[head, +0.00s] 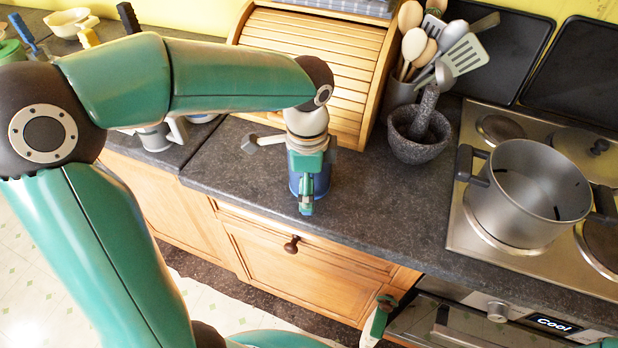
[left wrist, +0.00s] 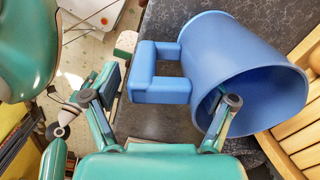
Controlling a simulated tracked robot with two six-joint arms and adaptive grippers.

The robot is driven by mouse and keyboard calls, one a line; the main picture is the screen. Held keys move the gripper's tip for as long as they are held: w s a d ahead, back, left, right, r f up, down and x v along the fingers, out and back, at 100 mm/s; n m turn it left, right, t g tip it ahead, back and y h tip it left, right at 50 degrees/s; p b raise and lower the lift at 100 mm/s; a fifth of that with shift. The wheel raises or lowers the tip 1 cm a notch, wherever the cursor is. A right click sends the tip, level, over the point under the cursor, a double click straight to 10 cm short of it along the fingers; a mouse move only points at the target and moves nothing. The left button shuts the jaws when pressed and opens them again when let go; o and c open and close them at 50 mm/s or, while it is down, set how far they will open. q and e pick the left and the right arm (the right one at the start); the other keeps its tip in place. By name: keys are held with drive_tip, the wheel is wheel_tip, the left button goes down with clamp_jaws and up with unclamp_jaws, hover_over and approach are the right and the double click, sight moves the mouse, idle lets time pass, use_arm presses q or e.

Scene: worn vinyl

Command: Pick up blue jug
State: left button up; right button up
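The blue jug (head: 322,184) stands on the dark worktop in front of the bread bin, mostly hidden behind my left gripper (head: 305,192) in the head view. In the left wrist view the jug (left wrist: 245,60) shows its open mouth and a square handle (left wrist: 150,75) pointing left. My left gripper (left wrist: 163,90) is open there, one finger left of the handle and the other overlapping the jug's rim. I cannot tell whether either finger touches. Part of my right gripper (head: 377,320) shows low in the head view, largely cut off.
A wooden bread bin (head: 315,60) stands behind the jug. A stone mortar (head: 418,140) with a pestle and a utensil holder (head: 402,92) are to the right. A steel pot (head: 528,195) sits on the hob. The worktop between jug and hob is clear.

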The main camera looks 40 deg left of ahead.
use_arm(q)
clamp_jaws()
drive_tip(key=shift+r, duration=0.15)
wheel_tip(320, 180, up, 20)
drive_tip(key=p, duration=0.2)
idle(0.6)
